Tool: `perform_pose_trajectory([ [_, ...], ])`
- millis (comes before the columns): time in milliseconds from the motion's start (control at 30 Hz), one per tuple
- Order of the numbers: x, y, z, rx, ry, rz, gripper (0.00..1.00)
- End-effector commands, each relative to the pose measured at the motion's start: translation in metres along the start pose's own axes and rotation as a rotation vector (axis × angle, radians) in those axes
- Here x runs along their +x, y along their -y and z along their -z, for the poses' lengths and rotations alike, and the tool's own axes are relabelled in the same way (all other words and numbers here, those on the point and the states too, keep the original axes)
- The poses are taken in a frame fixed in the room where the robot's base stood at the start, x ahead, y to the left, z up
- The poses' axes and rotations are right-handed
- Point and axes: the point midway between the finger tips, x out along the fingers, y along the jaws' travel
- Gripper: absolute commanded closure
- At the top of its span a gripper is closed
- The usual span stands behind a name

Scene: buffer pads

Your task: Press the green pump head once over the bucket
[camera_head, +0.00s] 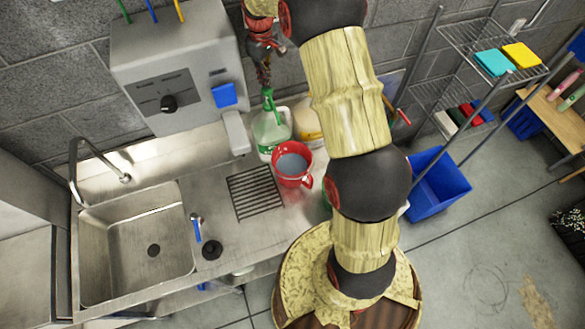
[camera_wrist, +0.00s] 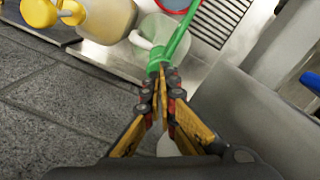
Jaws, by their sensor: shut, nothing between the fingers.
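The green pump head (camera_head: 268,98) sits on a translucent jug (camera_head: 271,132) with a greenish liquid, at the back of the steel counter. Its long green spout points toward the red bucket (camera_head: 305,180), which stands in front of the jug and holds greyish liquid. My gripper (camera_head: 264,82) is shut and empty, with its fingertips just above the pump head. In the wrist view my gripper (camera_wrist: 163,76) has its closed tips at the near end of the green pump head (camera_wrist: 179,42). I cannot tell whether they touch. The bucket's edge (camera_wrist: 172,4) shows at the top there.
A jug of amber liquid with a yellow pump (camera_wrist: 108,18) stands beside the green one. A black grate (camera_head: 254,192) and a sink (camera_head: 137,255) lie to the left. A grey wall unit (camera_head: 180,70) is close to my gripper's left. A wire rack (camera_head: 490,45) stands right.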

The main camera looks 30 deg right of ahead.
Motion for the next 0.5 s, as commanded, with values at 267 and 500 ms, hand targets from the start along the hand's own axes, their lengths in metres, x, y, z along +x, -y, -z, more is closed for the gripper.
perform_pose_trajectory([
  [267, 0.013, 0.000, 0.000, 0.000, 0.001, 0.000, 1.00],
  [500, 0.023, 0.000, 0.000, 0.000, 0.002, 0.001, 1.00],
])
